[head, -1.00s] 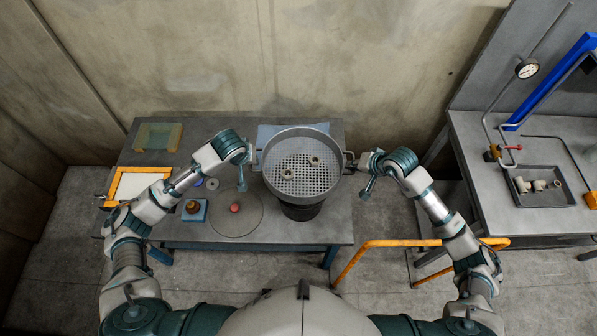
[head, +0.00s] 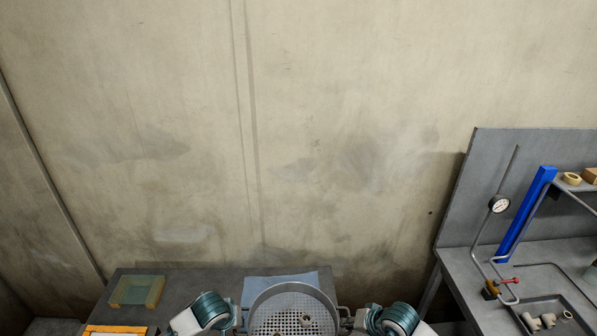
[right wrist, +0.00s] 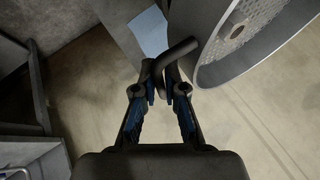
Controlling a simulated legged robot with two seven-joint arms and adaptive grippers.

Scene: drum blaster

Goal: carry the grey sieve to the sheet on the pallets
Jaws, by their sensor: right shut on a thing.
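The grey sieve (head: 268,317) is a round pan with a perforated floor, cut off by the bottom edge of the head view. Fittings (head: 306,320) lie inside it. My right gripper (right wrist: 165,80) is shut on the sieve's bar handle (right wrist: 179,52) in the right wrist view, where the sieve's wall and holed floor (right wrist: 236,33) also show. My left gripper (head: 239,320) is at the sieve's left side; its fingers are too small and cropped to read. The pallets and their sheet are not in view.
A bench (head: 455,272) with a gauge (head: 499,203) and pipework stands right. A bare wall (head: 330,130) closes the back.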

